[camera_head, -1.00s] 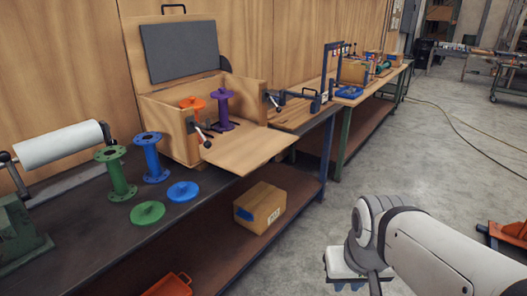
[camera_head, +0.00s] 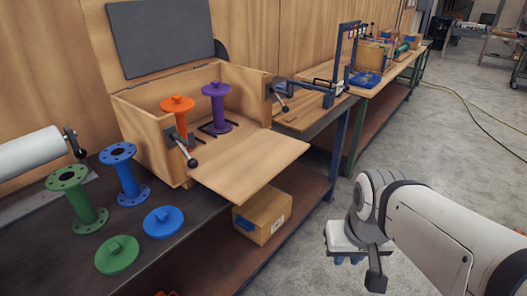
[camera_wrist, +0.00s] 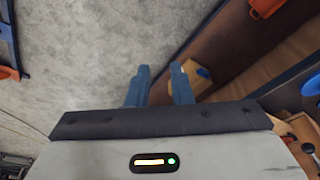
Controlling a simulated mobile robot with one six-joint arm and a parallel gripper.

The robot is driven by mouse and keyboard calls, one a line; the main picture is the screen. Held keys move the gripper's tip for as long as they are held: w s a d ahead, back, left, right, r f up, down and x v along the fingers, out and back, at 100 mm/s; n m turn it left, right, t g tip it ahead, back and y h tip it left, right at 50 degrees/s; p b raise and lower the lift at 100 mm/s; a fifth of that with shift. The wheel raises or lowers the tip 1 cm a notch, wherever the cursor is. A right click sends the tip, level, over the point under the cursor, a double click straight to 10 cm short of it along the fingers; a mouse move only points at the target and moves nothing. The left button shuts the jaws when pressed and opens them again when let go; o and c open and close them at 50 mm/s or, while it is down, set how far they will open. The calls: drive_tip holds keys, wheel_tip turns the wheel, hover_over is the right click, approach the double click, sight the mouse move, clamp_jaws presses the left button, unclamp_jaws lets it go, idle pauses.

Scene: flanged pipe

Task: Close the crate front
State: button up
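The wooden crate (camera_head: 145,128) stands on the dark workbench with its lid raised at the back. Its front panel (camera_head: 250,165) is folded down flat and sticks out past the bench edge. Inside stand an orange flanged spool (camera_head: 179,112) and a purple flanged spool (camera_head: 217,108). Latch levers with dark knobs sit at both front corners, the near one (camera_head: 188,155) and the far one (camera_head: 281,98). My gripper (camera_wrist: 161,72) shows two blue fingers apart with nothing between them. In the head view it hangs over the floor, right of the crate and apart from it.
Green (camera_head: 78,202) and blue (camera_head: 125,177) flanged pipes and two loose round flanges, green (camera_head: 117,254) and blue (camera_head: 163,222), stand left of the crate. A cardboard box (camera_head: 263,218) sits on the lower shelf. The floor (camera_head: 335,203) right of the bench is clear.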

sight(256, 187)
drive_tip(key=shift+a, duration=0.1)
drive_tip(key=w+a+f+m+t+y+b, duration=0.1)
drive_tip(key=w+a+f+m+t+b, duration=0.15)
drive_tip(key=w+f+b, duration=0.4)
drive_tip(key=w+a+f+m+t+b, duration=0.2)
drive_tip(key=w+m+t+b, duration=0.15)
drive_tip(key=w, duration=0.65)
drive_tip(key=w+a+f+m+t+y+b, duration=0.1)
drive_tip(key=w+a+f+m+t+b, duration=0.1)
drive_tip(key=w+f+t+b, duration=0.35)
drive_tip(key=w+a+f+m+t+y+b, duration=0.4)
drive_tip(key=w+a+m+t+y+b, duration=0.45)
drive_tip(key=b, duration=0.55)
drive_tip(key=shift+n+g+y, duration=0.25)
drive_tip(key=shift+n+g, duration=0.5)
drive_tip(key=shift+g, duration=0.15)
drive_tip(key=x, duration=0.2)
drive_tip(key=a+x, duration=0.1)
drive_tip(key=x, duration=0.4)
drive_tip(key=shift+s+a, duration=0.15)
drive_tip(key=shift+a, duration=0.2)
drive_tip(key=shift+r, duration=0.1)
clamp_jaws()
